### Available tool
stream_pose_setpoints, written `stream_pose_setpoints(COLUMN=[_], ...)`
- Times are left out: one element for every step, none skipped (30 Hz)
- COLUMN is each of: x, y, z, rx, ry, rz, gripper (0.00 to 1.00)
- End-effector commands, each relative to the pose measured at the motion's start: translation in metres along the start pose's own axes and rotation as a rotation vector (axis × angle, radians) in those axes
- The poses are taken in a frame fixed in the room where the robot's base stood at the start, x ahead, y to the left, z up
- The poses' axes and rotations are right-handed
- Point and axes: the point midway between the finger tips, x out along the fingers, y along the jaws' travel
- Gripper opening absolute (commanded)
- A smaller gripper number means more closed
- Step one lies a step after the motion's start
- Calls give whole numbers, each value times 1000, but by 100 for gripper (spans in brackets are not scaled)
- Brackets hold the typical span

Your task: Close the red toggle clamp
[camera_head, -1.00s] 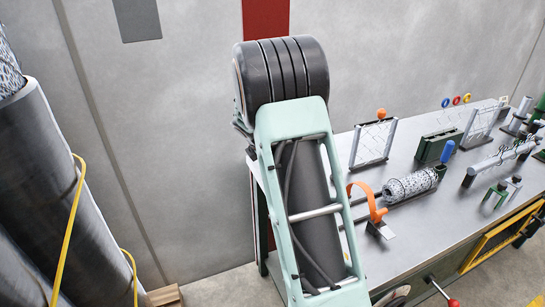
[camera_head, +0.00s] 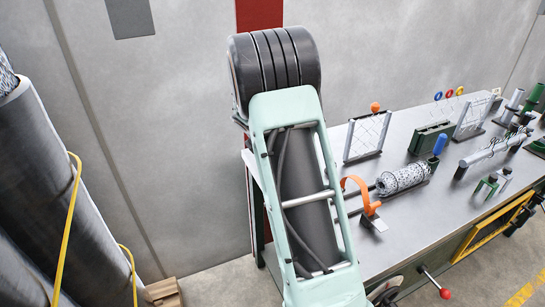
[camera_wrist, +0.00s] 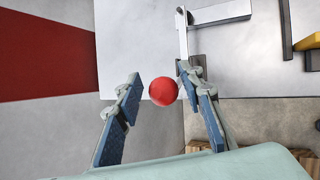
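In the wrist view my gripper (camera_wrist: 160,78) is open, its two blue-padded fingers well apart. A round red knob (camera_wrist: 163,93) shows between the fingertips, with gaps visible on both sides. A grey metal bar (camera_wrist: 184,35) shows just above it. In the head view a red knob (camera_head: 445,293) on a thin metal lever stands at the table's front edge, at the bottom right. I cannot tell for sure that both views show the same knob. The clamp's body is not clearly seen, and my gripper is hidden in the head view behind my mint-green arm.
The grey metal table (camera_head: 420,215) runs to the right. It carries an orange strap holder (camera_head: 365,200), a patterned roll (camera_head: 403,178), mesh frames (camera_head: 367,136) and green fixtures. Large dark rolls (camera_head: 35,180) stand at the left. A wooden pallet (camera_head: 162,291) lies on the floor.

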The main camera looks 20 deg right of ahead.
Motion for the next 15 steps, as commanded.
stream_pose_setpoints(x=[0, 0, 0, 0, 0, 0, 0, 0, -1, -2, -3, -6, -10, -13, -19], y=[0, -1, -1, -1, -1, -1, -1, -1, -1, -1, -1, -1, -1, 0, 0], z=[-2, -2, -3, -3, -4, -4, -4, -4, -4, -4, -4, -5, -5, -5, -4], rx=[-2, -2, -2, -3, -3, -3, -3, -3, -3, -3, -3, -3, -4, -3, -3], ry=[2, 3, 3, 4, 4, 4, 5, 5, 5, 5, 5, 6, 6, 5, 5], rz=[-1, -2, -2, -2, -3, -3, -3, -4, -4, -3, -3, -2, -2, -2, -1], gripper=[41, 41, 41, 41, 41, 41, 41, 41, 41, 41, 41, 41, 41, 41, 41])
